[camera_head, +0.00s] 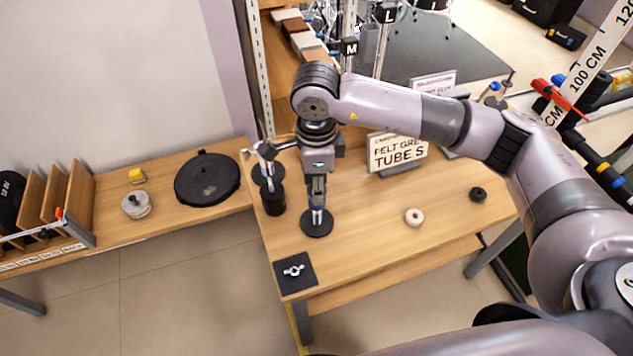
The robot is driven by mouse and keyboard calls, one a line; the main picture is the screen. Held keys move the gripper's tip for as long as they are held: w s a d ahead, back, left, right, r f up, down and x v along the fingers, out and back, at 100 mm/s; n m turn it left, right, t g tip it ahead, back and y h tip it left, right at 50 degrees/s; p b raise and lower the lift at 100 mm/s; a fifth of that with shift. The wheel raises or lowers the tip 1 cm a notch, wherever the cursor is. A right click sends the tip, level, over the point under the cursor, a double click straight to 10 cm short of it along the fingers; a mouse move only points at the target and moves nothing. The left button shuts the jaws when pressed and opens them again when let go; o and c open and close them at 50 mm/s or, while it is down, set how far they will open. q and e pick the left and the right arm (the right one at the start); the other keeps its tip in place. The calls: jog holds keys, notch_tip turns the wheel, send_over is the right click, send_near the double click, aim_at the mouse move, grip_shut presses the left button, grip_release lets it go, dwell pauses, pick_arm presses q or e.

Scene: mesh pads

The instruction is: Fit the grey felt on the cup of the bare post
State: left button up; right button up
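My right gripper (317,190) points straight down over a short upright post (317,217) on a round black base. Its fingers overlap the post's upper part. Whether they are closed on anything is unclear, and the post's cup is hidden. A cream ring (414,217) and a dark ring (478,194) lie flat on the table to the right; neither looks plainly grey. My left gripper is not in view.
A dark stand (272,196) is close left of my gripper. A wing nut (293,270) lies on a dark square pad (306,283) at the table's front left corner. The wooden table (375,250) is clear in front. A black disc (207,178) lies on the left bench.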

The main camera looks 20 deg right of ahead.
jog(key=o, duration=0.8)
jog(key=shift+c, duration=0.2)
notch_tip(320, 180, up, 12)
dwell(0.3)
dwell(0.5)
